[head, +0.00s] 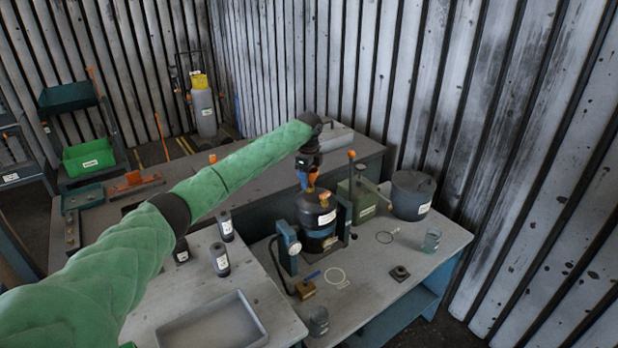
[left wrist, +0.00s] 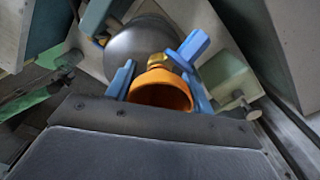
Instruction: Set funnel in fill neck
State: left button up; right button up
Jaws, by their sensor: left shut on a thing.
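The orange funnel (left wrist: 160,92) is held between the blue fingers of my left gripper (left wrist: 161,88), its wide mouth facing the wrist camera. In the head view my left gripper (head: 307,180) points down just above the black rounded housing (head: 312,208), with a little orange of the funnel (head: 313,177) showing. The dark dome of the housing (left wrist: 140,42) lies beyond the funnel in the left wrist view. A brass-coloured fitting (left wrist: 181,62) shows beside the funnel's rim; it may be the fill neck. The spout is hidden, so I cannot tell whether it is in the neck. My right gripper is out of view.
A gauge (head: 291,243) stands left of the housing. A green box (head: 362,203) with an orange-topped lever and a grey pot (head: 411,193) stand to the right. A glass beaker (head: 432,239) is near the right edge. A grey tray (head: 212,322) lies in front.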

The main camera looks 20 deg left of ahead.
pick_arm(q)
jog(key=shift+f, duration=0.55)
jog(key=shift+a+p, duration=0.1)
jog(key=shift+p, duration=0.3)
dwell(0.6)
jog(key=o, duration=1.3)
jog(key=shift+r+p, duration=2.55)
jog(key=shift+r, duration=0.9)
